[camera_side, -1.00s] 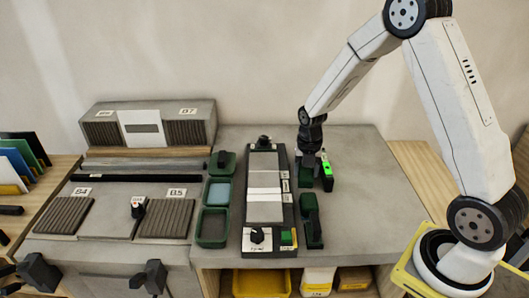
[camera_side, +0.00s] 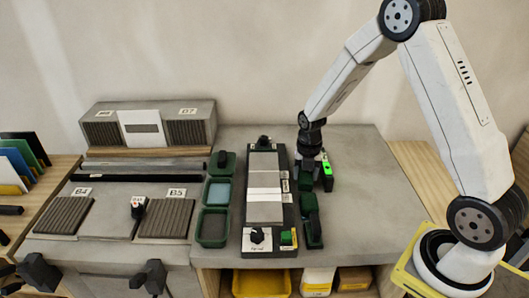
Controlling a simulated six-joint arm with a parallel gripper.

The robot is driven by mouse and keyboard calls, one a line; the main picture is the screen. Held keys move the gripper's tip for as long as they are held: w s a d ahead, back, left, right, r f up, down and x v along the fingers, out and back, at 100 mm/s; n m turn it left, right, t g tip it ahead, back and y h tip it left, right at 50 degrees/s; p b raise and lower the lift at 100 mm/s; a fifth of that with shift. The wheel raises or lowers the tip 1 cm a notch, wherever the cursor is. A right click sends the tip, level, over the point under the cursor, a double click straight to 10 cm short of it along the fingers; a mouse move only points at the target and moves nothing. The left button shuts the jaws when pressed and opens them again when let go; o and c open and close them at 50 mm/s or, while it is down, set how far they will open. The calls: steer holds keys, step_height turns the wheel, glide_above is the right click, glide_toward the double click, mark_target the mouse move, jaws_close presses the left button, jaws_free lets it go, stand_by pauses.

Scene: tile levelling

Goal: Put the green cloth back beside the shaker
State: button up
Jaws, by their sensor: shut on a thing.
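My gripper (camera_side: 316,183) points down just right of the shaker (camera_side: 264,190), low over the grey bench. It is shut on a dark green piece, which I take to be the green cloth (camera_side: 306,181); my fingers hide part of it. I cannot tell whether the cloth touches the bench. The shaker is a long dark frame with pale and grey plates, a black knob and a small green button at its near end.
A dark green holder (camera_side: 311,228) lies right of the shaker, just nearer than my gripper. Green trays (camera_side: 212,228) stand to the shaker's left. The bench (camera_side: 365,200) to the right is clear.

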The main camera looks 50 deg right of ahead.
steer(key=shift+f, duration=0.9)
stand_by(0.5)
steer(key=o, duration=1.3)
steer(key=shift+c, duration=0.2)
steer(key=shift+r, duration=0.1)
steer(key=shift+r, duration=3.95)
steer(key=s+a+r+m+t, duration=0.1)
steer(key=s+a+m, duration=0.4)
steer(key=m, duration=0.7)
steer(key=s+a+r+m+t, duration=0.1)
steer(key=s+a+m, duration=0.4)
steer(key=m, duration=0.8)
steer(key=shift+s+r+m+t, duration=0.3)
steer(key=shift+s+r, duration=0.35)
steer(key=shift+s, duration=0.45)
